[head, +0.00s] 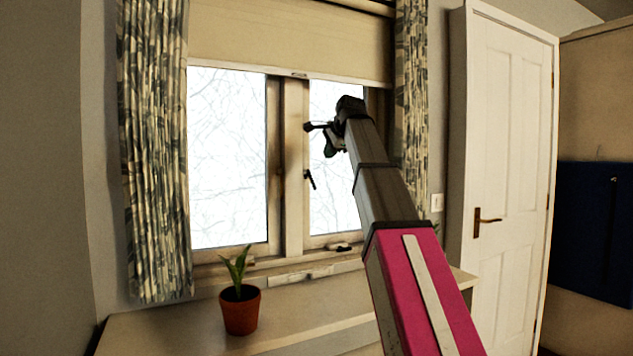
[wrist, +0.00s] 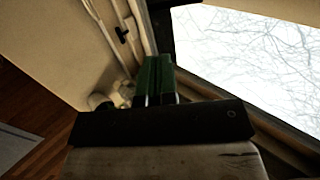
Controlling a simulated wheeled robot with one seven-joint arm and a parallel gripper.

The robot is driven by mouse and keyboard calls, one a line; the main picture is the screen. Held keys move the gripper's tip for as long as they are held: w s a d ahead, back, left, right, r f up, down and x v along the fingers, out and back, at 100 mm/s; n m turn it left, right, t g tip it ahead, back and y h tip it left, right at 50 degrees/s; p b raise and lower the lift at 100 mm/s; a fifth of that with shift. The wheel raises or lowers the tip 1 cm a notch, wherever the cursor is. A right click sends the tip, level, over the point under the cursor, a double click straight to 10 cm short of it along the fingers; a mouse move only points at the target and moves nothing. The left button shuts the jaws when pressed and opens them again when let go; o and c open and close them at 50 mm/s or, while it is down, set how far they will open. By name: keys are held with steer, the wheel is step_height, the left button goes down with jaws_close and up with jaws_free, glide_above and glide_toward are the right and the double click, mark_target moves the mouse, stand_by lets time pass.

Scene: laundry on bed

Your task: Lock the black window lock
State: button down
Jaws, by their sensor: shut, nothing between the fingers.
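The black window lock (head: 310,179) is a small dark handle on the upright frame between the two panes, tilted, its lower end toward the right. My gripper (head: 329,147) is in front of the right pane, above and to the right of the lock and apart from it. In the wrist view my gripper's green fingers (wrist: 155,78) are together, with nothing between them. A small black fitting (wrist: 122,33) shows on a pale frame there; I cannot tell whether it is the lock.
A potted plant (head: 240,309) stands on the ledge (head: 300,318) below the window. Another catch (head: 340,247) is at the right pane's bottom. Patterned curtains (head: 155,150) hang at both sides, a blind (head: 290,38) above. A white door (head: 505,150) is at the right.

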mark_target(314, 184)
steer(key=x, duration=1.4)
steer(key=shift+f, duration=0.1)
